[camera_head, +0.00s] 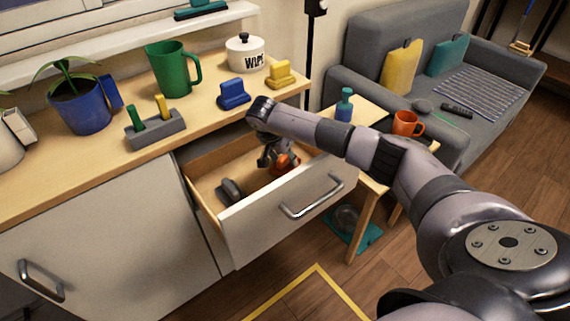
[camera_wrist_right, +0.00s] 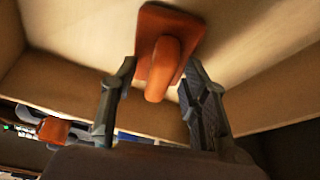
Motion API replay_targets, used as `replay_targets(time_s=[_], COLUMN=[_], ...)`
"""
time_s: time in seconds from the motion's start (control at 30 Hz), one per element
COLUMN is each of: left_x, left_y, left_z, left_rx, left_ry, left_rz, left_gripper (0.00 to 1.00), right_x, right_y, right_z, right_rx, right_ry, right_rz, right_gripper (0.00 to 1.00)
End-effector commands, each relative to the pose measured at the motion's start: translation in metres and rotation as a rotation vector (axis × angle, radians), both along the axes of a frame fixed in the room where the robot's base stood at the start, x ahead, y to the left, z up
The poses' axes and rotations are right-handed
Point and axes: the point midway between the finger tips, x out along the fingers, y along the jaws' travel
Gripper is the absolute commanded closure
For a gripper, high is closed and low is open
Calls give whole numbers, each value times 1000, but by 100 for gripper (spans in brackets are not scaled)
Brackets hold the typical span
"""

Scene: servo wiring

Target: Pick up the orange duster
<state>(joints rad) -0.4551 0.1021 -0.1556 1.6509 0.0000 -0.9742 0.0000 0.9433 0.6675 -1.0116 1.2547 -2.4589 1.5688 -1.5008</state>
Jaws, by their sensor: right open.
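The orange duster (camera_head: 284,163) lies in the open drawer, partly hidden by my right gripper in the head view. In the right wrist view the duster (camera_wrist_right: 170,50) shows as a flat orange plate with a rounded handle on the drawer floor. My right gripper (camera_head: 268,160) reaches down into the drawer. Its open fingers (camera_wrist_right: 155,85) stand on either side of the duster's handle, with a gap visible around it. My left gripper is in neither view.
A dark grey object (camera_head: 231,190) lies in the drawer near the front (camera_head: 285,215). The counter (camera_head: 60,160) above holds a green jug (camera_head: 172,70), a blue pot (camera_head: 82,108) and other items. A small side table (camera_head: 372,112) stands to the right with an orange mug (camera_head: 405,123).

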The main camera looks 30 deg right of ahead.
Motion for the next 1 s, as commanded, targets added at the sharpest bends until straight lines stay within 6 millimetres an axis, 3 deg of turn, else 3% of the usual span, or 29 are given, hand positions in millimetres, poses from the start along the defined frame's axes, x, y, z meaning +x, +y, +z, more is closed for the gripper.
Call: replay_targets(time_s=[0.1,0.73,1.0], left_x=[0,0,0], left_y=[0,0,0], left_z=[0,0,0], left_rx=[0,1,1], left_ry=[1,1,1], left_rz=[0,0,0], left_gripper=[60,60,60], right_x=[0,0,0], right_y=[0,0,0], right_z=[0,1,1], right_rx=[0,0,0], right_ry=[0,1,0], right_rz=[0,0,0], right_gripper=[58,100,100])
